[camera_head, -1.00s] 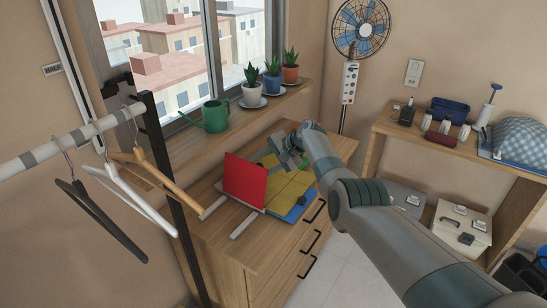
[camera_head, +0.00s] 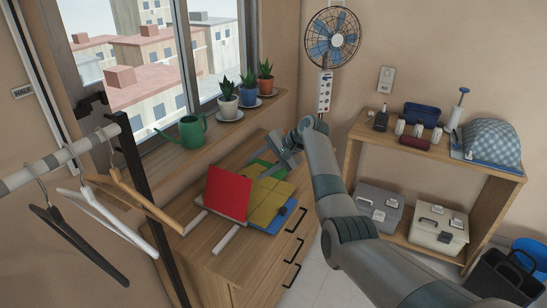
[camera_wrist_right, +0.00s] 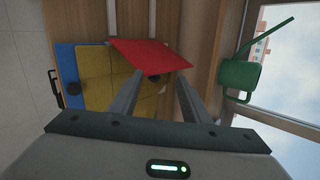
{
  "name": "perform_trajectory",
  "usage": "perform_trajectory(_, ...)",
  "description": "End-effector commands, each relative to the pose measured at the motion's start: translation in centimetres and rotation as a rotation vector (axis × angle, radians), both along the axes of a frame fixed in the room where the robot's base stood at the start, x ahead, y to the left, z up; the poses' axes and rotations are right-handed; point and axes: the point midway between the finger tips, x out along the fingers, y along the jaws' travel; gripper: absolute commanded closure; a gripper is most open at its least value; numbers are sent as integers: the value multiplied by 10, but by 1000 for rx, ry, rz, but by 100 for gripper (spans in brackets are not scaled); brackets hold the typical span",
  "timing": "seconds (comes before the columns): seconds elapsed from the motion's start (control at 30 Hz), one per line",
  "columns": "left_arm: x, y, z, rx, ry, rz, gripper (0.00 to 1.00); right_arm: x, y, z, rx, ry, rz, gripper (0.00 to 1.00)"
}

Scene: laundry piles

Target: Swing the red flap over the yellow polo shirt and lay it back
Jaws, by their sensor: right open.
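The red flap (camera_head: 228,192) stands raised at the left side of a folding board on the dresser; it also shows in the right wrist view (camera_wrist_right: 150,55). The yellow polo shirt (camera_head: 268,204) lies on the board to the right of the flap, partly hidden by it; its yellow cloth shows in the wrist view (camera_wrist_right: 98,70). My right gripper (camera_head: 276,166) is open above the far side of the board. In the wrist view its open fingers (camera_wrist_right: 160,85) point toward the red flap, with nothing held between them; contact is unclear. My left gripper is out of view.
The board's blue panel (camera_head: 283,216) and green panel (camera_head: 277,171) show around the shirt. A green watering can (camera_head: 192,132) and potted plants stand on the windowsill behind. A clothes rack with hangers (camera_head: 125,190) stands at left. A shelf (camera_head: 365,133) is at right.

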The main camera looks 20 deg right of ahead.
Motion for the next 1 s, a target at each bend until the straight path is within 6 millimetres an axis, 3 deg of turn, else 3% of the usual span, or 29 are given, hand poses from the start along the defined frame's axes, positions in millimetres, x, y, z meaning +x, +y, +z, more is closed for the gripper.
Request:
perform_trajectory(0.4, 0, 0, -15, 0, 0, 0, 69, -27, -37, 45, -1, -3, 0, 57)
perform_trajectory(0.83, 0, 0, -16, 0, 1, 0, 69, -31, -42, 52, 0, -1, 1, 57)
perform_trajectory(0.87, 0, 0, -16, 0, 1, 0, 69, -31, -42, 52, 0, -1, 1, 59)
perform_trajectory(1.0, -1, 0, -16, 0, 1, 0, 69, -31, -42, 51, 0, 1, 1, 93)
